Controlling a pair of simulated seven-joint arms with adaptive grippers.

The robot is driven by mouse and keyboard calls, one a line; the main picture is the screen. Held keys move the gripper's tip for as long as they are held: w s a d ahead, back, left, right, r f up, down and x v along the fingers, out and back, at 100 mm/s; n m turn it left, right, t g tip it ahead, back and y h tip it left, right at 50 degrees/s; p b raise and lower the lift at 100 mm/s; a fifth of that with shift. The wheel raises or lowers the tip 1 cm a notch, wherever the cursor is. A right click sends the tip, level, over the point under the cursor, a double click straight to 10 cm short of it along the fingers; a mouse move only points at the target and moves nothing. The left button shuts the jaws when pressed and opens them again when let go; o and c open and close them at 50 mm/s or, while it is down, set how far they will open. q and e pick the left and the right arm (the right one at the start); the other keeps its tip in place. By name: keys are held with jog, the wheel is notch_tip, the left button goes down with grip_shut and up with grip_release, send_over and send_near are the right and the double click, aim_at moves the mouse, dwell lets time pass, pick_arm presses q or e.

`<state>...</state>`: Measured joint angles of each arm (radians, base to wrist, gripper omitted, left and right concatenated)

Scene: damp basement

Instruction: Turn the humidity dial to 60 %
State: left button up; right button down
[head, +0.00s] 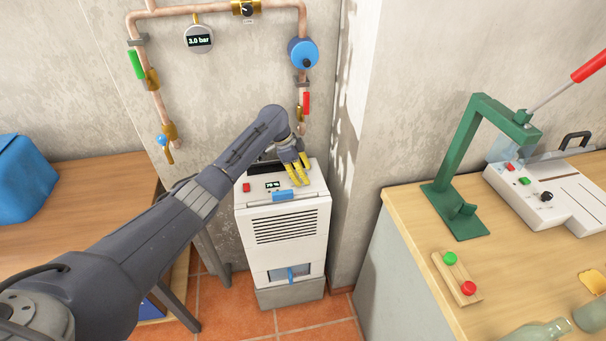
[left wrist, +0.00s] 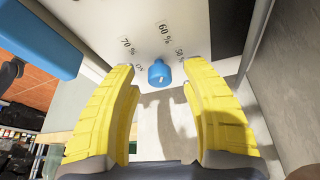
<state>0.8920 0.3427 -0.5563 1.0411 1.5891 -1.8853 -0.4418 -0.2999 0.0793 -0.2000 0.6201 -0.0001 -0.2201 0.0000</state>
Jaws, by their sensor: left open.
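The white dehumidifier (head: 290,222) stands on the floor against the wall, with a small display (head: 273,185) on its top that seems to read 70-something %. My left gripper (head: 299,174) is over the right part of its top, fingers open. The dial is hidden in the head view. In the left wrist view the small blue dial (left wrist: 159,73) lies between and just beyond the open yellow fingertips (left wrist: 160,88), with a visible gap on each side. Labels 70 %, 60 % and 50 % are printed around it. A small pale mark shows on the dial; its exact setting is unclear. My right gripper is not in view.
A blue handle (head: 283,195) runs along the dehumidifier's front top edge, and a red button (head: 246,187) is at its top left. A wall corner (head: 349,150) stands close on the right. Copper pipes with valves (head: 303,54) are above. Wooden benches flank both sides.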

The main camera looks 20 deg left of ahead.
pick_arm(q)
jog(key=v, duration=1.2)
jog(key=shift+a, duration=0.1)
